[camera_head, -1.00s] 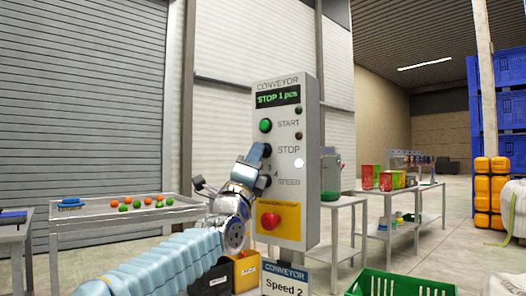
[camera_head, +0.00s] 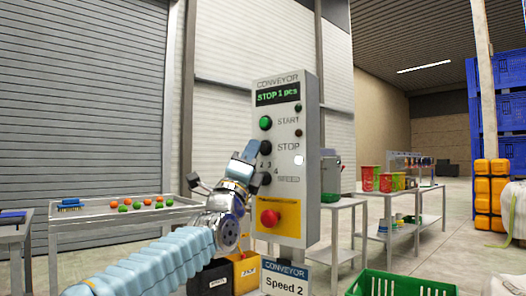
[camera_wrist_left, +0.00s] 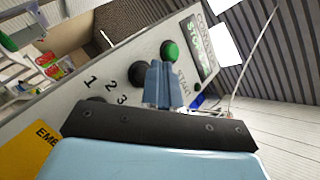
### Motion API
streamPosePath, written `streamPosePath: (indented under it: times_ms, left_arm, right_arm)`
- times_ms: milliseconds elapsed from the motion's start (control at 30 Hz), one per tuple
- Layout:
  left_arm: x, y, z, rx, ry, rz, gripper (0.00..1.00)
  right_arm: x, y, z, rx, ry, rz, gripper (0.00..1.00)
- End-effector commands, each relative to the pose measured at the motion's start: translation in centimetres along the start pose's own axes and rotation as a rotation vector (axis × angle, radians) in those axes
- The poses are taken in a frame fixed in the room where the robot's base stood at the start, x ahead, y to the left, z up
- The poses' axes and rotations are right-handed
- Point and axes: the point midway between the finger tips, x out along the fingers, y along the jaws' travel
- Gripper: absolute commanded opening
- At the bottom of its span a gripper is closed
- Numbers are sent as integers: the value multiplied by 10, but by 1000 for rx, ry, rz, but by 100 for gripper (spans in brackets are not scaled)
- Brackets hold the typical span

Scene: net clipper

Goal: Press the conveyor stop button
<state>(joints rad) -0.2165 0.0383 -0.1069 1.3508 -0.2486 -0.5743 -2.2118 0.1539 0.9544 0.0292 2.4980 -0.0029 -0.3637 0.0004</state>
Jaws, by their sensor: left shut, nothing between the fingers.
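The grey conveyor control panel (camera_head: 290,215) stands upright in front of me. Its display (camera_head: 278,95) reads "STOP 1 pcs". The green start button (camera_head: 265,123) is at the upper left, with the black stop button (camera_head: 265,147) below it. My right gripper is not in view.
Below are the speed knob (camera_head: 265,178) and a red emergency button (camera_head: 269,218) on yellow. A table with orange and green balls (camera_head: 100,212) stands left.

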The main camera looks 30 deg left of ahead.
Motion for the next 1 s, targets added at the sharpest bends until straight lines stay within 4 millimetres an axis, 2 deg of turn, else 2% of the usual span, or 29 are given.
streamPosePath:
  times_ms: [167, 633, 1000]
  left_arm:
    - [-1, 0, 1, 0, -1, 0, 0]
    - [-32, -21, 22, 0, -1, 0, 0]
    - [-35, -26, 26, 0, 0, 0, 0]
  right_arm:
    - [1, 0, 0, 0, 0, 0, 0]
    - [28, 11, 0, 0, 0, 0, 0]
    - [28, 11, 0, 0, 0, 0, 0]
